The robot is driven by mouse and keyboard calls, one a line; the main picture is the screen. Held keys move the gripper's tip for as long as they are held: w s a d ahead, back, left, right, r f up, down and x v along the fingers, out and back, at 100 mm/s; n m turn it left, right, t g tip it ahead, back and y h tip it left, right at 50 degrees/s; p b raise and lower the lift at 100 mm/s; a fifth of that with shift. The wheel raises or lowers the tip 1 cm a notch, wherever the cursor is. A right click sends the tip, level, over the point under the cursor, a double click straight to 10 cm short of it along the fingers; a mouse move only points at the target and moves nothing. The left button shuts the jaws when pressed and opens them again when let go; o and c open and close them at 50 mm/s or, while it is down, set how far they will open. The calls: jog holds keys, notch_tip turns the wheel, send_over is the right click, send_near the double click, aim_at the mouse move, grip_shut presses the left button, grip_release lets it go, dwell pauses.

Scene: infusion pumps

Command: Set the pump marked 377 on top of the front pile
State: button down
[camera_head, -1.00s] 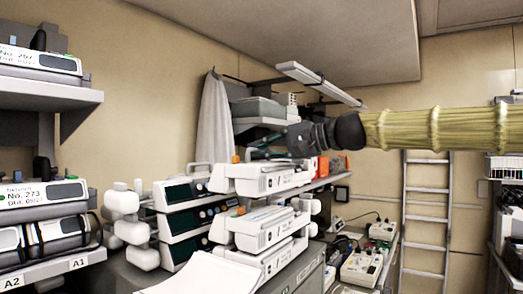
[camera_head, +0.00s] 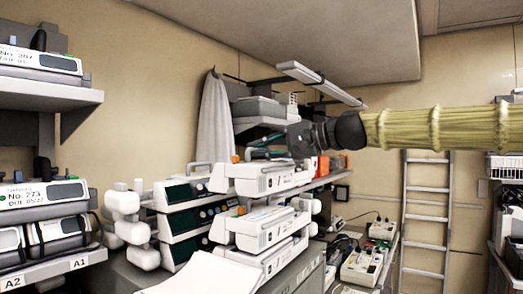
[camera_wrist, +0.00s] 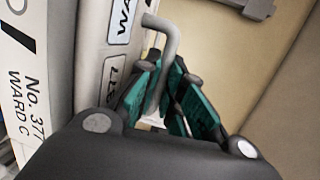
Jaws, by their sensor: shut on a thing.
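My gripper (camera_head: 258,154) is shut on the grey handle (camera_wrist: 168,50) of a white pump (camera_head: 262,178). In the wrist view, the teal fingers (camera_wrist: 165,90) close around this handle, and a label reading No. 377 WARD C (camera_wrist: 32,105) shows at the left. In the head view the held pump is roughly level, directly above the front pile (camera_head: 260,233) of white pumps. Only a narrow gap, if any, shows between them; I cannot tell whether they touch. My arm reaches in from the right.
Dark-fronted pumps (camera_head: 185,222) are stacked just left of the front pile. White paper (camera_head: 205,274) lies on the grey cabinet in front. A shelf (camera_head: 50,268) at the left holds pump No. 273 (camera_head: 42,198). Devices with cables (camera_head: 362,266) stand at the right, before a ladder.

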jog(key=shift+f+b, duration=1.3)
jog(key=shift+f, duration=0.7)
dwell(2.1)
jog(key=c, duration=1.5)
grip_release()
jog(key=shift+s, duration=0.1)
jog(key=shift+f, duration=0.1)
jog(key=shift+f, duration=0.15)
jog(key=shift+v, duration=6.1)
